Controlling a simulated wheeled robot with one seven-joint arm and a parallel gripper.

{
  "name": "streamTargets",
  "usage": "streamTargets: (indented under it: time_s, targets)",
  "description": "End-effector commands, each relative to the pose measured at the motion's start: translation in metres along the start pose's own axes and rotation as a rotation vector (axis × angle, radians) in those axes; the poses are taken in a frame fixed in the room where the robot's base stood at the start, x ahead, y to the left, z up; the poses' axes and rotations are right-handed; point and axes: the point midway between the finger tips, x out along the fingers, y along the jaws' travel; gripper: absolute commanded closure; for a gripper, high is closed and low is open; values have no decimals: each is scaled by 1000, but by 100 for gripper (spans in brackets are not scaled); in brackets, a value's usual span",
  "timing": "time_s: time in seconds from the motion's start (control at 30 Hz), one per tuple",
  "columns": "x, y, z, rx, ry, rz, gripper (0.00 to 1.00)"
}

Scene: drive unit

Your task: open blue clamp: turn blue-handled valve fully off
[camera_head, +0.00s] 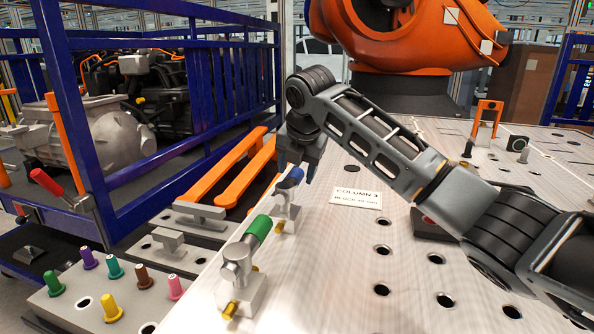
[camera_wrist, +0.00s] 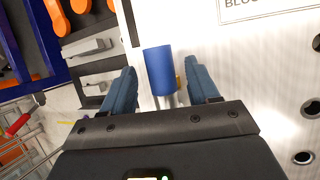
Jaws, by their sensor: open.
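The blue-handled valve (camera_head: 287,190) stands at the left edge of the white perforated table, behind the green-handled valve (camera_head: 243,258). In the wrist view its blue handle (camera_wrist: 159,70) lies between my two fingers, with a gap on both sides. My gripper (camera_head: 300,170) hangs just above and around the blue handle in the head view, pointing down. It is open and holds nothing. In the wrist view the fingers (camera_wrist: 160,88) stand left and right of the handle. The lower part of the valve is mostly hidden.
A panel with several coloured knobs (camera_head: 115,295) is at lower left. Orange bars (camera_head: 225,175) and a blue rack (camera_head: 90,120) stand left. An orange robot (camera_head: 410,35) is behind.

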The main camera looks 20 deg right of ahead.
Motion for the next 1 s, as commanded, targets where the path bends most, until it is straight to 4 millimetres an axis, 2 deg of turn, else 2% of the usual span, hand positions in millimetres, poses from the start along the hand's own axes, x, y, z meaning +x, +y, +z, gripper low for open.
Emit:
streamTargets:
  time_s: [0.2, 0.47, 1.0]
  targets:
    - [15, 0, 0, 0, 0, -1, 40]
    - [16, 0, 0, 0, 0, -1, 41]
    - [15, 0, 0, 1, 0, 0, 93]
